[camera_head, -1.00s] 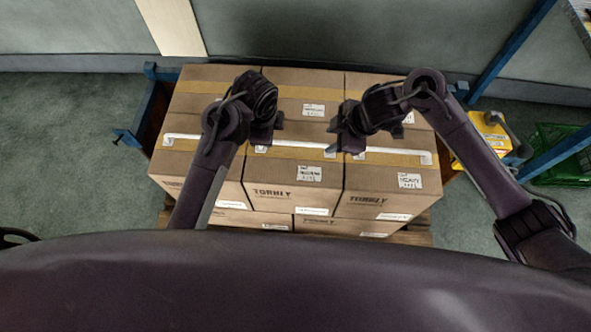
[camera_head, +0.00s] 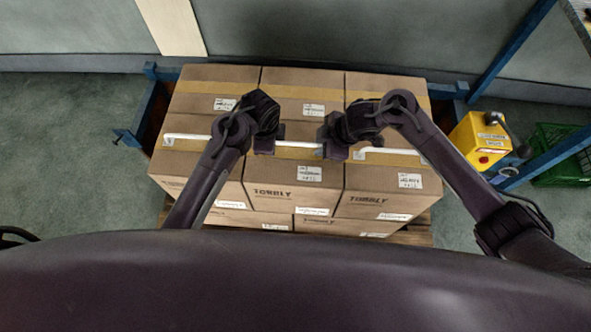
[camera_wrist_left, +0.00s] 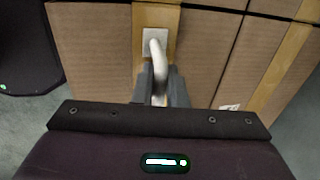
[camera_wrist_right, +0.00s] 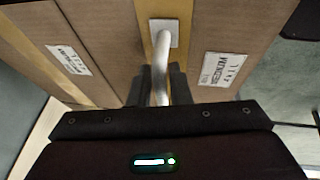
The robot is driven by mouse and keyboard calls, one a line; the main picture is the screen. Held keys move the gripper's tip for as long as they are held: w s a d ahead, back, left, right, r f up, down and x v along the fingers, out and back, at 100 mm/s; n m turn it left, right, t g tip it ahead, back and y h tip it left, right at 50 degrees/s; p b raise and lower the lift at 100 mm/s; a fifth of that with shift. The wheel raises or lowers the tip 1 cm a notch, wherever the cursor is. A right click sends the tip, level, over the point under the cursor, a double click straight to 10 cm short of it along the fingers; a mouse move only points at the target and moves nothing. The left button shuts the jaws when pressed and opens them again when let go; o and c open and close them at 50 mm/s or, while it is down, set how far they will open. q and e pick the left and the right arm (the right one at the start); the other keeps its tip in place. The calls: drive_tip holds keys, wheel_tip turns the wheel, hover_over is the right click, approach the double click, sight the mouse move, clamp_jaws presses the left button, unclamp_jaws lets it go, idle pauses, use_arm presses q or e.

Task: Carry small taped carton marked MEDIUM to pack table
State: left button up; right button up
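The front-middle carton (camera_head: 275,178) is brown with yellow tape, TORNLY-like print and a white label (camera_head: 309,173). The label appears to read MEDIUM in the right wrist view (camera_wrist_right: 223,69). A white bar handle (camera_head: 298,150) runs across its top. My left gripper (camera_head: 266,146) is at the handle's left end and my right gripper (camera_head: 332,146) at its right end. In the left wrist view the handle (camera_wrist_left: 158,62) passes between close-set fingers; the right wrist view shows the same with the handle (camera_wrist_right: 160,65). Both look shut on it. The carton still rests among its neighbours.
Cartons stand tight on both sides and behind, including a right one (camera_head: 385,185) labelled HEAVY. They sit on a wooden pallet (camera_head: 418,235). A yellow box (camera_head: 470,135) with a red button, a green crate (camera_head: 562,140) and blue posts (camera_head: 510,48) stand right. Floor is clear left.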

use_arm(q)
clamp_jaws()
use_arm(e)
clamp_jaws()
idle(0.8)
